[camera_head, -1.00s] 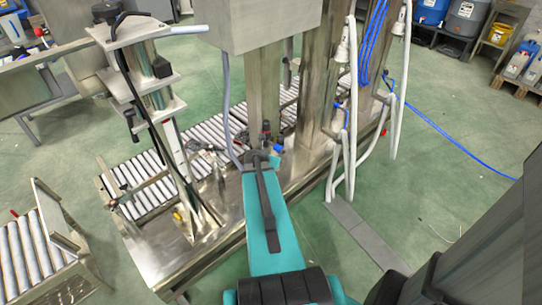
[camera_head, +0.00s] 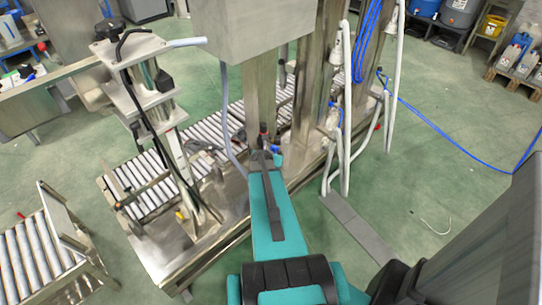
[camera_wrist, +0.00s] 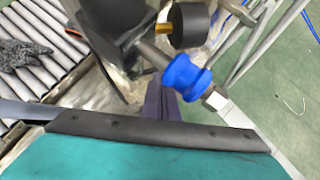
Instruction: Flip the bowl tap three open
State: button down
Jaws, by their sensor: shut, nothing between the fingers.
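My gripper (camera_head: 265,154) is at the far end of my teal arm, low against the steel frame of the filling machine. In the wrist view its narrow purple-grey fingers (camera_wrist: 162,104) are together and hold nothing. A blue fitting (camera_wrist: 186,76) on a slanting metal pipe stands just beyond and right of the fingertips; contact cannot be told. A small blue part also shows beside my gripper in the head view (camera_head: 276,149). Above it is a black round part with a brass stem (camera_wrist: 188,26). I cannot tell which part is bowl tap three, and no tap lever shows clearly.
A steel stand (camera_head: 150,95) with plates and cables rises to the left. A steel box (camera_head: 245,30) hangs above my gripper. White hoses (camera_head: 390,120) hang at the right. Green floor is open at the right.

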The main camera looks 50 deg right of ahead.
jog(key=shift+d, duration=0.2)
dwell(0.5)
jog(key=shift+w+a, duration=0.1)
jog(key=shift+w, duration=0.1)
jog(key=shift+w+a, duration=0.2)
jog(key=shift+w, duration=0.1)
jog(key=shift+w+a, duration=0.1)
jog(key=shift+w, duration=0.1)
jog(key=shift+a, duration=0.1)
dwell(0.3)
jog(key=p+v, duration=0.7)
jog(key=v, duration=0.6)
jog(key=shift+s+r+p, duration=0.15)
jog(key=shift+r+p, duration=0.15)
jog(key=shift+p, duration=0.1)
dwell(0.4)
jog(key=shift+a, duration=0.1)
